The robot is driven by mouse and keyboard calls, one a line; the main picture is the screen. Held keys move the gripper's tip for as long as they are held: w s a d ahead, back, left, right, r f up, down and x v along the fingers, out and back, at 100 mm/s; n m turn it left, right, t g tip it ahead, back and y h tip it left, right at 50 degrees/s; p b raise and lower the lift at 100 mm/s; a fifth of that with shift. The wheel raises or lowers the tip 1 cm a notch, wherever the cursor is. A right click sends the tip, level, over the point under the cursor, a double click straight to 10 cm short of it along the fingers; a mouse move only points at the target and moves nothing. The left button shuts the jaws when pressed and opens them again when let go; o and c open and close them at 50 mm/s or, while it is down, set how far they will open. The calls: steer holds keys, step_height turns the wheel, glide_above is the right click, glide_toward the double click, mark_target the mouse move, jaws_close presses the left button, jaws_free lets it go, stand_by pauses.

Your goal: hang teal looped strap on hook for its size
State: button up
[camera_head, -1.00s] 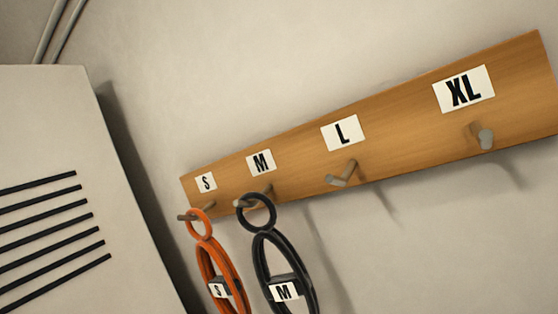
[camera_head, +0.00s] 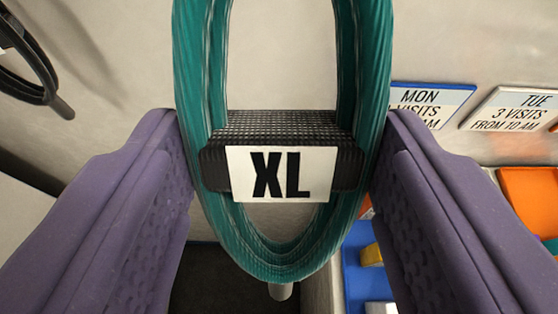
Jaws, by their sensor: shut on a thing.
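The teal looped strap (camera_head: 208,80) hangs upright in the middle of the camera view, close to me. A black ribbed band crosses it and bears a white XL label (camera_head: 280,174). My gripper (camera_head: 284,150) has its two purple fingers on either side of the strap, shut on it at the band. The top of the strap is cut off by the frame edge. The hook board is not in view now, so the XL hook cannot be seen.
Part of a black loop (camera_head: 28,65) shows at the upper left. A grey peg-like end (camera_head: 280,291) shows below the strap. At right are a MON sign (camera_head: 432,103), a TUE sign (camera_head: 515,108), an orange bin (camera_head: 530,197) and a blue bin (camera_head: 357,285).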

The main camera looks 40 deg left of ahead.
steer(key=shift+w+a+f, duration=0.15)
steer(key=shift+w+a, duration=0.7)
steer(key=shift+w, duration=0.25)
steer(key=shift+w+a+f, duration=0.15)
steer(key=shift+w+a, duration=0.65)
steer(key=shift+w, duration=0.3)
steer(key=shift+w+a+f+b, duration=0.35)
steer(key=shift+w+f+b, duration=0.15)
steer(key=shift+b, duration=0.45)
steer(key=o, duration=1.2)
